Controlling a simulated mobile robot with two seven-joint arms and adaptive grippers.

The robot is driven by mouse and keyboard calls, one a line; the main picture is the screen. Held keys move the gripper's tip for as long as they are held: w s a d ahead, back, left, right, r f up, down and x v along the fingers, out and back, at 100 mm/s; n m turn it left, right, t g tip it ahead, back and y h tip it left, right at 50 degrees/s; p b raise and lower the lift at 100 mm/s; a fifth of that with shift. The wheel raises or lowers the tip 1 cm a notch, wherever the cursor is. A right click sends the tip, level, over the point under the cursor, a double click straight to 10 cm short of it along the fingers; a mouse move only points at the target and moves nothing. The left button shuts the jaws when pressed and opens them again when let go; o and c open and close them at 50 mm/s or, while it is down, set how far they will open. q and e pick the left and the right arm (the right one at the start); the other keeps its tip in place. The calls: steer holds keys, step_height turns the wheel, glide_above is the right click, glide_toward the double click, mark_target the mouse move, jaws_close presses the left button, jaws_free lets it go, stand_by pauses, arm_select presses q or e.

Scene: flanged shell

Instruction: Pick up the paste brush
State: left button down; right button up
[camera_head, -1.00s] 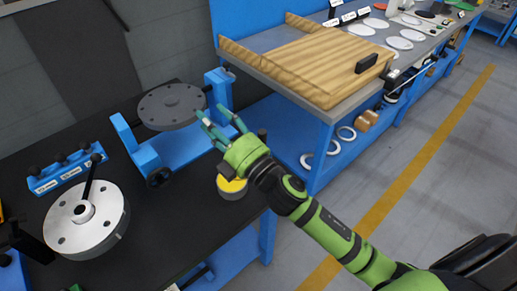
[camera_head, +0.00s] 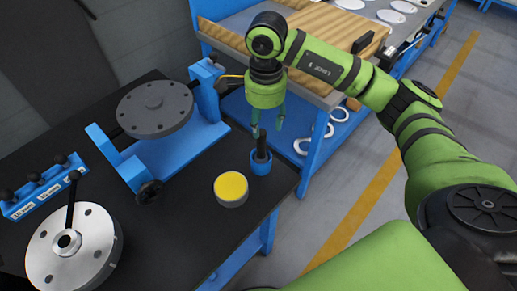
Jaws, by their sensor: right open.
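A dark upright handle (camera_head: 261,146), which looks like the paste brush, stands in a small blue cup (camera_head: 262,168) near the right edge of the black table. Its lower end is hidden in the cup. My right gripper (camera_head: 268,124) points down directly above it, with its teal fingers open. The fingertips are around or beside the top of the handle; I cannot tell whether they touch it. My left gripper is not in view.
A tin with yellow paste (camera_head: 231,187) stands just left of the cup. A blue stand with a grey flanged disc (camera_head: 155,108) is behind it. A silver flanged shell (camera_head: 72,250) is at the left. Bare table lies in front.

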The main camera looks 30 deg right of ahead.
mark_target(261, 132)
steer(key=shift+s+f, duration=0.1)
steer(key=shift+f, duration=0.3)
steer(key=f+p, duration=0.1)
steer(key=f, duration=0.1)
steer(key=f+p, duration=0.1)
steer(key=f, duration=0.2)
steer(key=shift+a+f+p, duration=0.35)
steer(key=shift+a+p, duration=0.05)
jaws_close()
